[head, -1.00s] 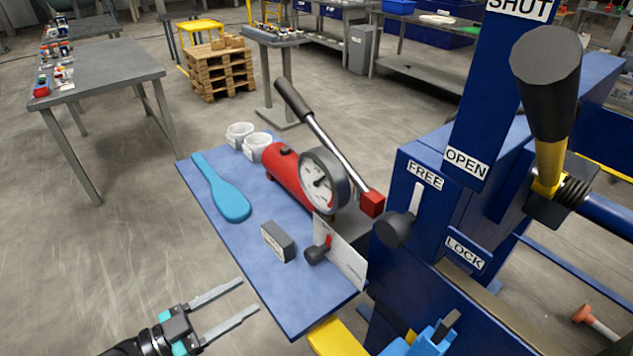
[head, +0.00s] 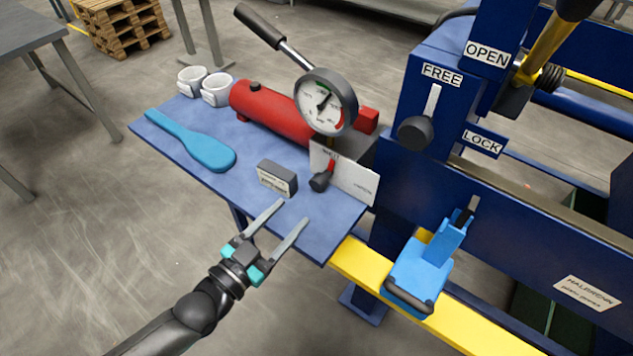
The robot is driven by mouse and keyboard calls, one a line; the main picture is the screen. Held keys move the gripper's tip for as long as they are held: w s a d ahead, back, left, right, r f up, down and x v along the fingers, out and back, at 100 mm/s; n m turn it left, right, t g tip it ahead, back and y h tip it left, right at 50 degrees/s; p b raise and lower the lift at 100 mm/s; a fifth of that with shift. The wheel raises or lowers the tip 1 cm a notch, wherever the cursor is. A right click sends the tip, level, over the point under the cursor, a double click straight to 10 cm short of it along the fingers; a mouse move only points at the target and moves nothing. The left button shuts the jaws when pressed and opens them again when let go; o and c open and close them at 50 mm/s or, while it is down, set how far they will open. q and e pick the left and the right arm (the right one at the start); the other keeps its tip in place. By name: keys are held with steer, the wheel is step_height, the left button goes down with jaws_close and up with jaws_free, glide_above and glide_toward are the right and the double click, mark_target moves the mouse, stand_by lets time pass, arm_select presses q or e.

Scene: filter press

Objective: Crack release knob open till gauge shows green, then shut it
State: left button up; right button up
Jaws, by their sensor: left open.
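The release knob (head: 321,181) is a small black knob on a red stem, in front of a white plate (head: 350,178) on the pump block. The round gauge (head: 326,102) has a white dial with a green patch near the top and a red band at the lower right. Its dark needle is small, and I cannot tell its exact reading. My left gripper (head: 287,218) is open and empty at the shelf's front edge, below and left of the knob, not touching it. My right gripper is not in view.
The pump lever (head: 262,27) slants above. The FREE/LOCK knob (head: 415,132) and a blue handle (head: 425,272) stand right.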

mark_target(316, 187)
arm_select(q)
steer(key=b+x, duration=0.1)
steer(key=x, duration=0.8)
steer(key=shift+w, duration=0.2)
steer(key=shift+w+d+b, duration=0.35)
steer(key=shift+w+d, duration=0.1)
steer(key=shift+w, duration=0.05)
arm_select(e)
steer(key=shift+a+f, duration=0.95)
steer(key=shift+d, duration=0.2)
arm_select(q)
jaws_close()
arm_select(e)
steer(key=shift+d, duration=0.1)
